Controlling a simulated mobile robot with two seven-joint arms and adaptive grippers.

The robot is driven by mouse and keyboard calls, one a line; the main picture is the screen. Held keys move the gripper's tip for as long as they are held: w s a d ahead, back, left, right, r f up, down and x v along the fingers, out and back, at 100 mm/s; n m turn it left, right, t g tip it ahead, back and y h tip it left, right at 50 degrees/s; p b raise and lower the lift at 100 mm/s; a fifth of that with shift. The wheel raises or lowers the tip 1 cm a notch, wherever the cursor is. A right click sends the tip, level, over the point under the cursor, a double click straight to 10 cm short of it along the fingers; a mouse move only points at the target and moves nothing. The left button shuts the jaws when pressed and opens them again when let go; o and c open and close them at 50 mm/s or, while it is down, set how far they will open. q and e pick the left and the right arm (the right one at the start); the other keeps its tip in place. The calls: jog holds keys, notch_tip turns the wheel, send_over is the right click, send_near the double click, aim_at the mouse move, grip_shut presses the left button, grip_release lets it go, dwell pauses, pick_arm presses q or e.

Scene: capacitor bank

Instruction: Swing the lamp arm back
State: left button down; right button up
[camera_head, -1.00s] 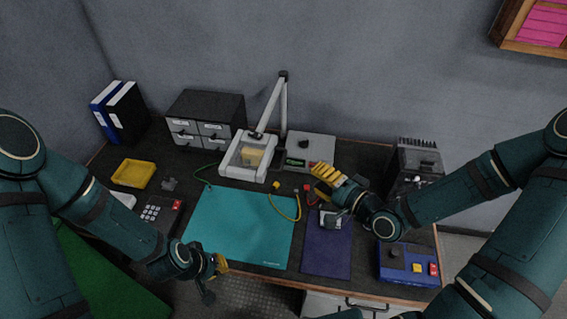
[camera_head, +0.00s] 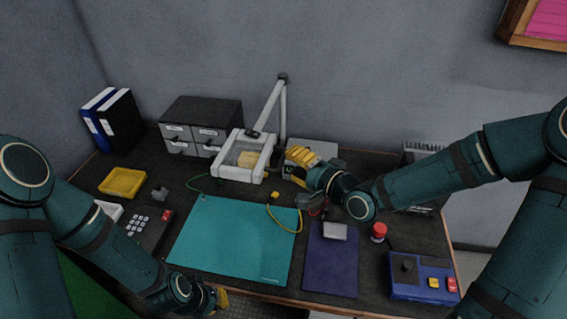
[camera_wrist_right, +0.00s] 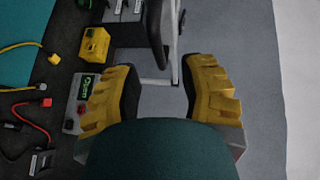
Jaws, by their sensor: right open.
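The lamp has a pale jointed arm (camera_head: 266,112) rising behind the desk and a white rectangular frame head (camera_head: 240,176) over the desk's back middle. My right gripper (camera_head: 290,166) is just right of the lamp head. In the right wrist view, my right gripper (camera_wrist_right: 165,78) is open, its two yellow fingers with dark pads spread apart. A pale lamp post (camera_wrist_right: 174,40) and a thin crossbar show beyond and between the fingertips; I cannot tell whether they touch. My left gripper (camera_head: 218,298) is low at the desk's front edge, its opening unclear.
A grey box with a green display (camera_wrist_right: 82,95) stands beside the lamp, partly hidden by my right gripper in the head view. A drawer cabinet (camera_head: 200,125) is left of the lamp. A red cylinder (camera_head: 379,232) and blue control box (camera_head: 424,275) are at right.

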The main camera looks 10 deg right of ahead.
aim_at(283, 156)
jog(key=shift+x, duration=2.15)
jog(key=shift+s, duration=0.1)
grip_shut()
